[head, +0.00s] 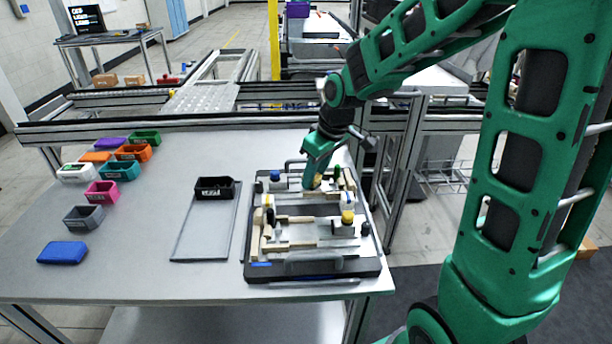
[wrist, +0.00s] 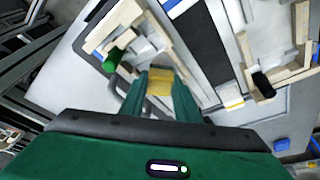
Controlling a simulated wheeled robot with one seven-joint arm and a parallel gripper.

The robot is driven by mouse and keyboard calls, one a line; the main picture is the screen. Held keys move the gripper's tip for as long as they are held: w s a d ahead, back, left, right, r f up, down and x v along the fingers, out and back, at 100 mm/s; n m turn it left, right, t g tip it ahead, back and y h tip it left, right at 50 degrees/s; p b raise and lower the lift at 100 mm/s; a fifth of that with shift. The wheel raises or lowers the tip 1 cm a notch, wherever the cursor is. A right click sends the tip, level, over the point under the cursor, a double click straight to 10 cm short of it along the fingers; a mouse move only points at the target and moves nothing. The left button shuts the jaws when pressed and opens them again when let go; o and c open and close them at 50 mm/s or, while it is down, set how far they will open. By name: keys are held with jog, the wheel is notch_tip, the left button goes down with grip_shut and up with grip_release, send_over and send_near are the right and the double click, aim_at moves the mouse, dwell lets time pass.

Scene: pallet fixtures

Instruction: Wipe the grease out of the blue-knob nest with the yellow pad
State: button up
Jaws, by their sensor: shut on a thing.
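My gripper (head: 315,184) is over the back part of the dark pallet fixture (head: 318,268), pointing down. It is shut on the yellow pad (wrist: 160,82), which shows between the green fingers in the wrist view; a little of the pad (head: 317,180) shows in the head view. A blue knob (head: 275,176) stands at the fixture's back left, to the left of my gripper. In the wrist view a green knob (wrist: 112,61) is close to the left of the pad. I cannot make out grease in any nest, nor whether the pad touches a surface.
A yellow knob (head: 347,217) and a black knob (head: 365,229) stand at the fixture's right. A black bin (head: 215,188) sits at the back of a grey tray (head: 206,240) left of the fixture. Several coloured bins and a blue block (head: 62,253) are farther left. Bare table lies between.

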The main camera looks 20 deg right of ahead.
aim_at(324, 186)
jog(key=shift+s+d+f, duration=0.1)
jog(key=shift+s+d, duration=0.2)
jog(key=shift+d, duration=0.6)
jog(key=shift+s+d+f, duration=0.1)
jog(key=shift+s+d, duration=0.15)
jog(key=shift+d, duration=0.6)
jog(key=shift+s+f, duration=0.1)
